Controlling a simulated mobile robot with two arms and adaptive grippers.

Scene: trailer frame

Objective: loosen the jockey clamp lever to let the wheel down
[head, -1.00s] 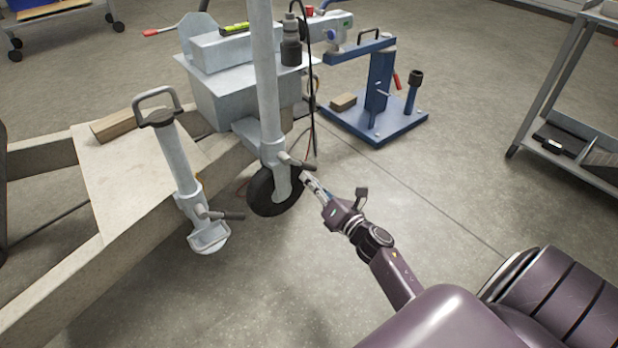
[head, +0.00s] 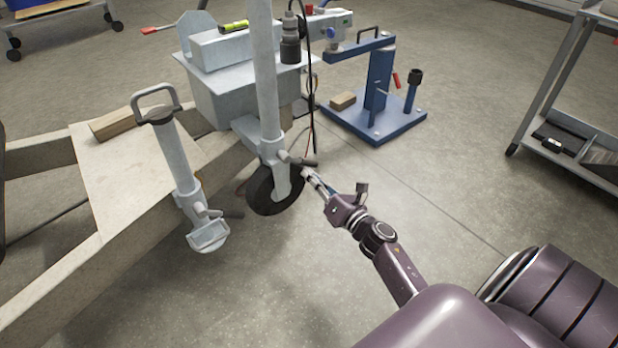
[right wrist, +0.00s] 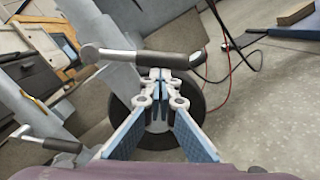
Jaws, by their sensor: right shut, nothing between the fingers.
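The jockey wheel (head: 272,190) stands under its upright grey tube (head: 266,85) at the trailer frame's front. The clamp lever (head: 303,161) sticks out to the right from the clamp, just above the wheel. My left gripper is out of view.
A prop stand (head: 174,160) with its own dark-gripped lever (head: 230,213) is at the left on the trailer frame (head: 110,235). A blue hitch stand (head: 376,118) is behind, with hanging cables nearby. A shelf cart (head: 565,140) is at the right. The floor between is clear.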

